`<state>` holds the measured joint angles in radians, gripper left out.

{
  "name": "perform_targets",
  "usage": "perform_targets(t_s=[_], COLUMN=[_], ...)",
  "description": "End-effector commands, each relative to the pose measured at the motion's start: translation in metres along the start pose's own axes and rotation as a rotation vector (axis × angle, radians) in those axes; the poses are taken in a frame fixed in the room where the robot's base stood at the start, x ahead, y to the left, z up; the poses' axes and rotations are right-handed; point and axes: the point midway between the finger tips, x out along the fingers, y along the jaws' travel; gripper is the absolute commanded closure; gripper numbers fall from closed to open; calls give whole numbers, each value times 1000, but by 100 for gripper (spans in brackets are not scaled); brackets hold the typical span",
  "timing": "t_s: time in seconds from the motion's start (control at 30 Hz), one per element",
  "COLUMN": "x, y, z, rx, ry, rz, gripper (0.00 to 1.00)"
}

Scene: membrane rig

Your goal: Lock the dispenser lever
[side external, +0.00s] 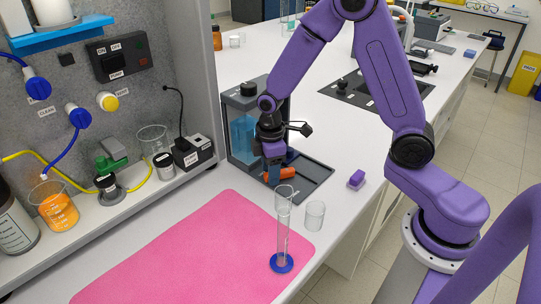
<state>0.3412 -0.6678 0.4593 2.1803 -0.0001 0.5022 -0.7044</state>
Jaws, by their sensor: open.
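The dispenser (240,140) is a grey box with a clear front and blue liquid inside, with a black cap on top. It stands on a dark tray (313,184) on the white bench. An orange part (285,174), which looks like the lever, sticks out low at its front right. My gripper (275,176) points down in front of the dispenser, at the left end of the orange part. It is open. The fingers partly cover the orange part, and I cannot tell whether they touch it.
A tall glass cylinder with a blue base (282,263) and a clear beaker (315,216) stand in front of the tray. A pink mat (190,255) covers the near bench. A purple block (357,179) lies to the right. A black power box (193,152) stands on the left shelf.

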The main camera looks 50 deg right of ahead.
Motion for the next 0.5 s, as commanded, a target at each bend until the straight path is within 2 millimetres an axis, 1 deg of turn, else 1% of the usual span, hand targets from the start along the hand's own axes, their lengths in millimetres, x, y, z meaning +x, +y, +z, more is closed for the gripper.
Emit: perform_targets(t_s=[0.13, 0.27, 0.5], x=[-13, -34, -83], y=[1, 1, 1], z=[-1, -1, -1], rx=[0, 0, 1], ry=[4, 6, 6], rz=[3, 5, 6], gripper=[51, 51, 51])
